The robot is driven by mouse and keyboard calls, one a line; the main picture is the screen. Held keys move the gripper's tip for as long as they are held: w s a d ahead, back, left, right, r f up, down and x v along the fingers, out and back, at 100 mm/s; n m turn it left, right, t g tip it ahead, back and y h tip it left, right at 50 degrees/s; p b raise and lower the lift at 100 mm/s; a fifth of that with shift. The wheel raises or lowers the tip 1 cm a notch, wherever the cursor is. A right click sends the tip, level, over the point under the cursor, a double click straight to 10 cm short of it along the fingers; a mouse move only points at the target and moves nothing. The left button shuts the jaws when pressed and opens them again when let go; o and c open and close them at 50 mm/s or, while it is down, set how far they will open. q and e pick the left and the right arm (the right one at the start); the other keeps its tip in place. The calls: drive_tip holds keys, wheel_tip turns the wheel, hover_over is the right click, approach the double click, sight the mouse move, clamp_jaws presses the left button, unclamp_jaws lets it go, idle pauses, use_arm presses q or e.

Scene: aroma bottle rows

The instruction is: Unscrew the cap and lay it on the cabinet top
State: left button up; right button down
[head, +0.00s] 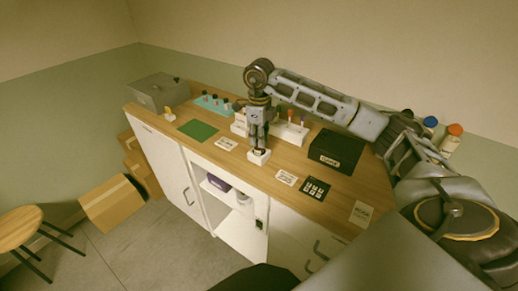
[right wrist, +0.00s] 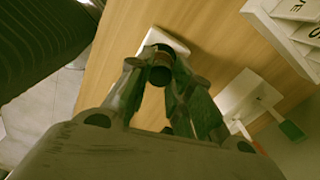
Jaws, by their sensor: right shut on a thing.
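My right gripper (head: 259,147) reaches down over the front part of the wooden cabinet top (head: 310,160). Its fingers are shut on a small dark round piece, which looks like the cap (right wrist: 160,74) of a bottle. The cap is directly above a small white block (head: 259,158), which also shows in the right wrist view (right wrist: 164,39). The bottle below the cap is mostly hidden by the fingers, so I cannot tell whether cap and bottle are still joined. My left gripper is out of view.
A green mat (head: 198,130), a teal rack (head: 214,106) and a grey box (head: 160,92) are left. Flat cards lie along the front edge, with bare wood between.

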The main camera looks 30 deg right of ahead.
drive_tip(key=shift+n+b, duration=0.5)
drive_tip(key=shift+n, duration=1.8)
drive_tip(key=shift+n+b, duration=0.5)
drive_tip(key=shift+n, duration=1.9)
drive_tip(key=shift+n+b, duration=0.45)
drive_tip(key=shift+n, duration=1.95)
drive_tip(key=shift+n+b, duration=0.35)
drive_tip(key=shift+n, duration=1.45)
